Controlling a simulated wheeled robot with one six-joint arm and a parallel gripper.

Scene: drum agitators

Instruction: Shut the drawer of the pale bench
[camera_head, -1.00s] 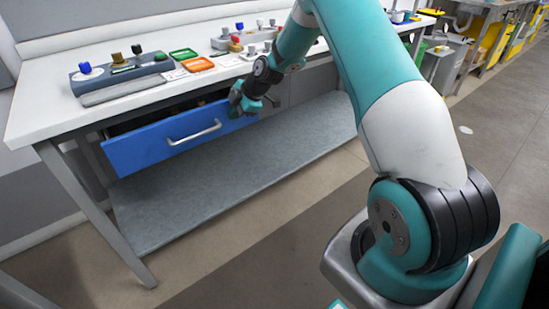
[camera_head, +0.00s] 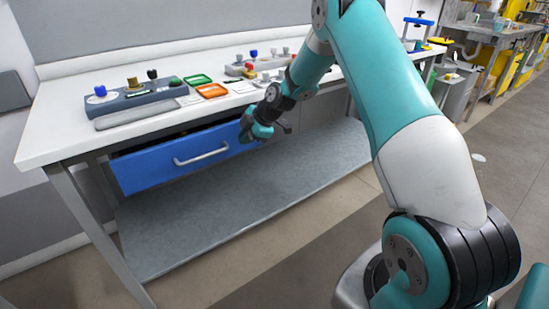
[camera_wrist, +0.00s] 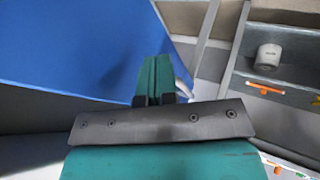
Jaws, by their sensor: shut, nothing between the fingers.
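The pale bench (camera_head: 60,125) has a white top and grey legs. Its blue drawer (camera_head: 140,172) stands partly open in the head view, with a dark gap behind the front's top edge. A silver bar handle (camera_head: 200,156) is on the front. My gripper (camera_head: 246,128) is at the right end of the drawer front. In the wrist view, the shut, empty green fingers (camera_wrist: 155,78) point toward the blue panel (camera_wrist: 75,45). A pale piece, possibly the handle, shows just right of them. I cannot tell whether the fingers touch the drawer.
A grey control box (camera_head: 140,100) with knobs, a green tray (camera_head: 198,79) and an orange tray (camera_head: 212,91) are on the bench top. A grey lower shelf (camera_head: 220,205) lies under the drawer. The floor in front is clear.

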